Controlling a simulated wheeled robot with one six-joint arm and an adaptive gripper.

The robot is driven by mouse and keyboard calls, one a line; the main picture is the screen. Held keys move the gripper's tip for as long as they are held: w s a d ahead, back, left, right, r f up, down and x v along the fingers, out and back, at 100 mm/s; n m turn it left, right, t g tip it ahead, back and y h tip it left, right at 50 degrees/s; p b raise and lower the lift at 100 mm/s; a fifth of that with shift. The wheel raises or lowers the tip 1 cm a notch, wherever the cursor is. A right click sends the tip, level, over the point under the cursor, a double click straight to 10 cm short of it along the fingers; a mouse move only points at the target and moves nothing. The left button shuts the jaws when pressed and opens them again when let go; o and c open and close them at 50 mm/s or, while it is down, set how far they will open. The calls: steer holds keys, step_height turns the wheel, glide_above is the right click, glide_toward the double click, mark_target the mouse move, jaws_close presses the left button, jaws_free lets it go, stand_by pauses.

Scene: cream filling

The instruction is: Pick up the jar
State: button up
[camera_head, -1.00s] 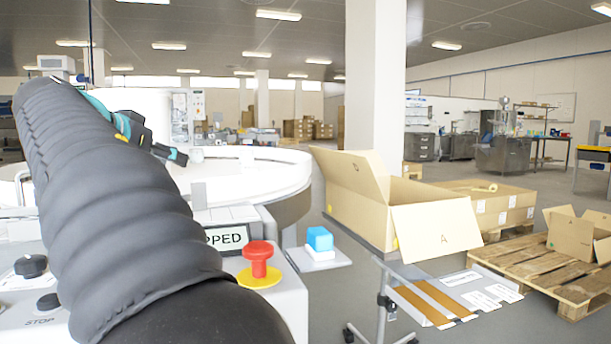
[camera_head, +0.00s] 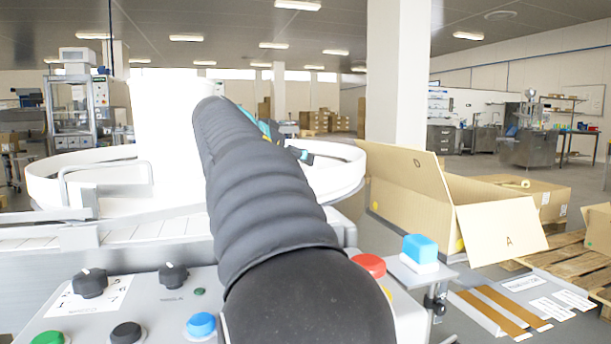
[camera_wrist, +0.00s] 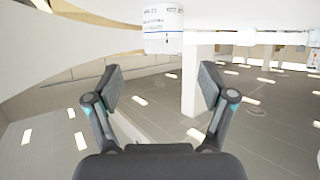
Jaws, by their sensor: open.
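The jar (camera_wrist: 162,28), white with a printed label, shows at the top middle of the wrist view, which appears upside down. It stands on the white round table (camera_wrist: 240,12), beyond my fingertips and apart from them. My gripper (camera_wrist: 162,84) is open and empty, with its two fingers spread wide. In the head view my arm crosses the middle, and a small part of my gripper (camera_head: 300,154) shows past it. I cannot make out the jar there; my arm seems to hide it.
The round table's raised white rim (camera_head: 345,160) curves around the work area. A control panel (camera_head: 140,310) with knobs and buttons lies in front, with a red button (camera_head: 369,265). A blue block (camera_head: 420,248) sits to its right. An open carton (camera_head: 410,205) stands on the floor beyond.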

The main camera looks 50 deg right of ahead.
mark_target(302, 164)
steer(key=shift+w+r+p+x, duration=0.1)
steer(key=shift+w+p+x, duration=0.1)
steer(key=shift+x, duration=1.15)
steer(key=shift+w+r+p+x, duration=0.1)
steer(key=shift+p+x, duration=0.05)
steer(key=shift+x, duration=1.2)
steer(key=c, duration=1.3)
